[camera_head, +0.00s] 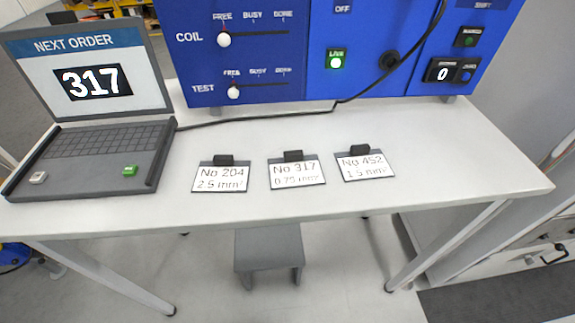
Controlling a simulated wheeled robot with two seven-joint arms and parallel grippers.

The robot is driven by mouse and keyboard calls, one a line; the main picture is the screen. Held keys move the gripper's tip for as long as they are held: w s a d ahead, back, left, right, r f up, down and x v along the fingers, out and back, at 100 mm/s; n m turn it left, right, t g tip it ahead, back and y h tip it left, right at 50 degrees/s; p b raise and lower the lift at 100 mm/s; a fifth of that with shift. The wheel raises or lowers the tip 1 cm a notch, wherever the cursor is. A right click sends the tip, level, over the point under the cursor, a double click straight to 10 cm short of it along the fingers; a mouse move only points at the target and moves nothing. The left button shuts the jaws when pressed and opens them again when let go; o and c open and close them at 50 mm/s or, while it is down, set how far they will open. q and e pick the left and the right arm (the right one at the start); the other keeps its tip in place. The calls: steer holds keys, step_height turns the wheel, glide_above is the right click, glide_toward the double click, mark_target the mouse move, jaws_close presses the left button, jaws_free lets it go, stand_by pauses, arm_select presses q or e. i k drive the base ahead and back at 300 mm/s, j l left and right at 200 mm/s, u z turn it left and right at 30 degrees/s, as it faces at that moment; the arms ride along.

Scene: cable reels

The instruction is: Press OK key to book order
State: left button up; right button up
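A grey laptop-like terminal (92,125) stands at the left end of the white table. Its screen (93,78) reads "NEXT ORDER" and 317. A green key (130,170) sits at the front right of its keyboard deck; its lettering is too small to read surely. A pale grey key (38,178) sits at the front left. Nothing touches either key. Neither of my grippers shows in the head view.
Three order cards, No 204 (221,177), No 317 (297,173) and No 452 (365,166), lie on the white table (240,135). A blue panel (290,55) with sliders stands behind, a black cable (300,110) running from it. A grey stool (268,250) is below.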

mark_target(129, 171)
steer(key=u, duration=1.5)
